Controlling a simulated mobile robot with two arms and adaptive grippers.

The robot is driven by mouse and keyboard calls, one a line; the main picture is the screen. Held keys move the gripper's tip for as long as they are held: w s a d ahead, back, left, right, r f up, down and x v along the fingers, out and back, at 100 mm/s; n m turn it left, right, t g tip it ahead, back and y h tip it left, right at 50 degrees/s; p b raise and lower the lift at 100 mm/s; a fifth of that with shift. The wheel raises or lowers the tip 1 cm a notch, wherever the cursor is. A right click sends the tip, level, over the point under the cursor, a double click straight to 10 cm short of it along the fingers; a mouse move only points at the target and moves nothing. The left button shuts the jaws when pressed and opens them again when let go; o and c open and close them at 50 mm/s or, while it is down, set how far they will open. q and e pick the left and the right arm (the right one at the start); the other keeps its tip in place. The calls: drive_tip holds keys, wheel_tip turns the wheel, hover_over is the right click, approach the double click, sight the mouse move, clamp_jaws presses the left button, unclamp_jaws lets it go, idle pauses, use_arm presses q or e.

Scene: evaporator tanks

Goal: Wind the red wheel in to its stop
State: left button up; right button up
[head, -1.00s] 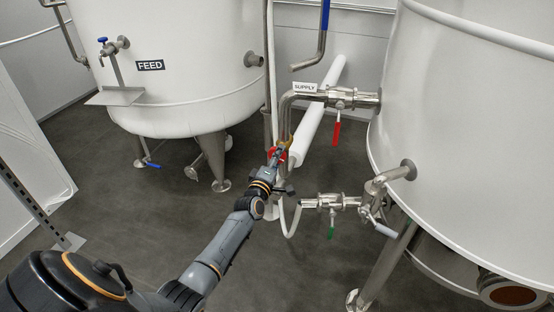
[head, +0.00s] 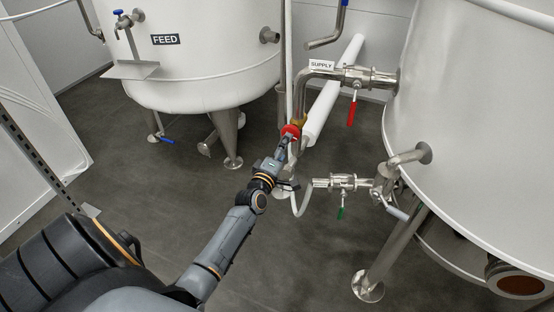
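The red wheel (head: 290,130) is small and sits on the brass-coloured valve at the lower end of the steel supply pipe (head: 302,97), mid-picture in the head view. My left gripper (head: 289,143) reaches up to it from below, with its tips at the wheel's near lower edge. The upper part of the wheel shows red above the tips. The fingers are small and overlap the wheel, so I cannot tell whether they touch or grip it. My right gripper is not in view.
A red-handled valve (head: 351,110) and a green-handled valve (head: 341,212) are to the right of the wheel. A white tank (head: 480,130) stands at right, the FEED tank (head: 210,75) at left. A white pipe (head: 333,92) slopes behind. Open floor lies below left.

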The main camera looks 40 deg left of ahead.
use_arm(q)
drive_tip(key=v, duration=0.6)
drive_tip(key=shift+d+f, duration=0.1)
idle(0.3)
